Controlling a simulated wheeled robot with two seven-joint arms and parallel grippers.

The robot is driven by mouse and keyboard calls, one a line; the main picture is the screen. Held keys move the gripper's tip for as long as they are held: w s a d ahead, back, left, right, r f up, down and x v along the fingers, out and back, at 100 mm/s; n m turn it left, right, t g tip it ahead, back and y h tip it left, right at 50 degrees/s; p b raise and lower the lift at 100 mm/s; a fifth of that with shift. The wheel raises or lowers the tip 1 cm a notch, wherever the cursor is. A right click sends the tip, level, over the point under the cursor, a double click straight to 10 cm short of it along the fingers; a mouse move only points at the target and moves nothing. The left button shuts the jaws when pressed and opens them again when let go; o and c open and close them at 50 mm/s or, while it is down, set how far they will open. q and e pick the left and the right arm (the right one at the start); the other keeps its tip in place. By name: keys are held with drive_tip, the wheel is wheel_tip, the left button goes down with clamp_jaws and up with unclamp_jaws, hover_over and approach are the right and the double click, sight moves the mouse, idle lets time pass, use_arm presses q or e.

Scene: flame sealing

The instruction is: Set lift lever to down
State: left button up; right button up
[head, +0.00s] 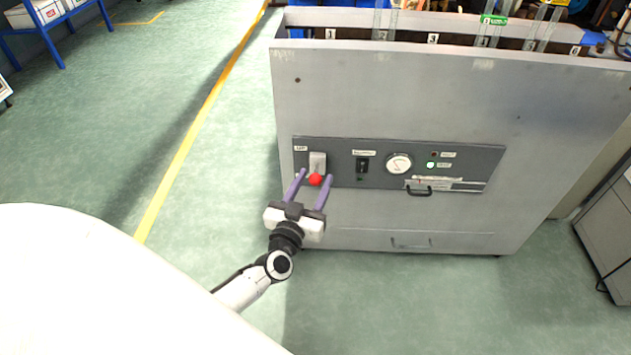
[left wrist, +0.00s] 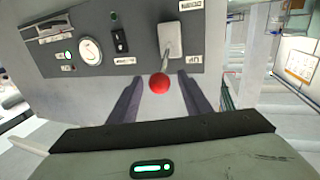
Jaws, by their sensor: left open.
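The lift lever has a red ball knob (head: 316,180) below a light plate at the left end of the dark control panel (head: 345,178). In the left wrist view, the red knob (left wrist: 159,83) sits at the end of a thin rod that comes from the pale plate (left wrist: 170,40). My left gripper (head: 310,178) is open, with its two purple fingers on either side of the knob. In the left wrist view the fingers (left wrist: 160,90) stand apart with the knob between their tips, with gaps on both sides. My right gripper is not in view.
The panel also has a black switch (head: 362,165), a round gauge (head: 398,163), a lit green lamp (head: 431,165) and a dark handle (head: 419,190). The grey cabinet (head: 400,95) fills the space ahead. Green floor (head: 90,140) is clear on the left.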

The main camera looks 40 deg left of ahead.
use_arm(q)
drive_tip(key=shift+w+a, duration=0.2)
drive_tip(key=shift+w, duration=0.5)
